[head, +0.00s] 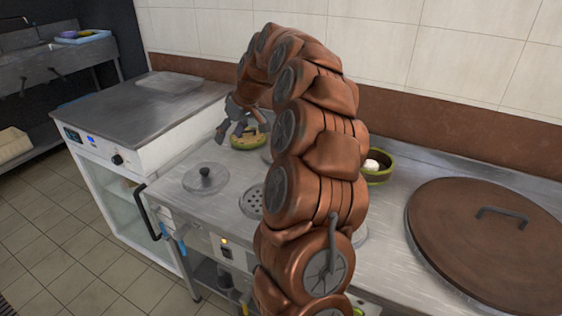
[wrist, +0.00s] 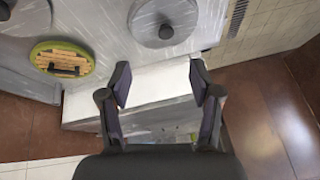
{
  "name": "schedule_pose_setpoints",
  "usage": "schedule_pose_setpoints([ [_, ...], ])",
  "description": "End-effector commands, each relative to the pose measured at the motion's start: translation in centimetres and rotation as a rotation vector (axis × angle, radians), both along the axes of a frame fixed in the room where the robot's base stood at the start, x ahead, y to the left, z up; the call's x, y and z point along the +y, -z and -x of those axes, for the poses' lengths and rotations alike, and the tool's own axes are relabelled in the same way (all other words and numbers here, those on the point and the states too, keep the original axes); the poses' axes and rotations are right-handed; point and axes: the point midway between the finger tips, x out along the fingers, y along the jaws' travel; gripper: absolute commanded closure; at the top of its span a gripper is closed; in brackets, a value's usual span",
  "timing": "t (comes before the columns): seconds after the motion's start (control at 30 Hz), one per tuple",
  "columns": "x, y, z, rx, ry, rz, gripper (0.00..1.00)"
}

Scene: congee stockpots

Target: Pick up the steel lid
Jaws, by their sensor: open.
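The steel lid (head: 206,182) is a round, flat grey disc with a dark knob. It lies on the counter left of my arm in the head view. In the wrist view the steel lid (wrist: 180,12) is at the top middle, cut by the frame's edge, its knob showing. My gripper (head: 232,131) is raised over the counter, beyond the lid, in the head view. In the wrist view my gripper (wrist: 160,82) has its two fingers wide apart with nothing between them. The lid lies ahead of the fingertips, apart from them.
A green-rimmed round piece with a wooden top (head: 246,142) sits near my gripper; it also shows in the wrist view (wrist: 75,55). A large brown lid (head: 465,240) is at right. A green bowl (head: 381,172) stands behind my arm. A perforated drain (head: 250,200) is beside the steel lid.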

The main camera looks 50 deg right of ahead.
Motion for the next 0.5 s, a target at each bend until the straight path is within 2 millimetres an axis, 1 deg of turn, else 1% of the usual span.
schedule_pose_setpoints([
  [0.03, -3.2, 1.9, -0.4, -0.016, 0.032, 0.011, 0.36],
  [0.07, -4.8, 2.5, -0.5, -0.025, 0.046, 0.019, 0.36],
  [0.1, -7.1, 3.3, -0.5, -0.036, 0.067, 0.032, 0.36],
  [0.17, -10.4, 4.5, -0.3, -0.051, 0.095, 0.052, 0.36],
  [0.2, -12.5, 5.2, 0.0, -0.059, 0.114, 0.067, 0.36],
  [0.23, -13.9, 5.8, 0.2, -0.063, 0.128, 0.078, 0.36],
  [0.3, -16.8, 6.9, 0.8, -0.069, 0.154, 0.102, 0.36],
  [0.4, -20.1, 8.0, 1.8, -0.077, 0.185, 0.13, 0.36],
  [0.5, -21.8, 8.7, 2.5, -0.077, 0.2, 0.148, 0.36],
])
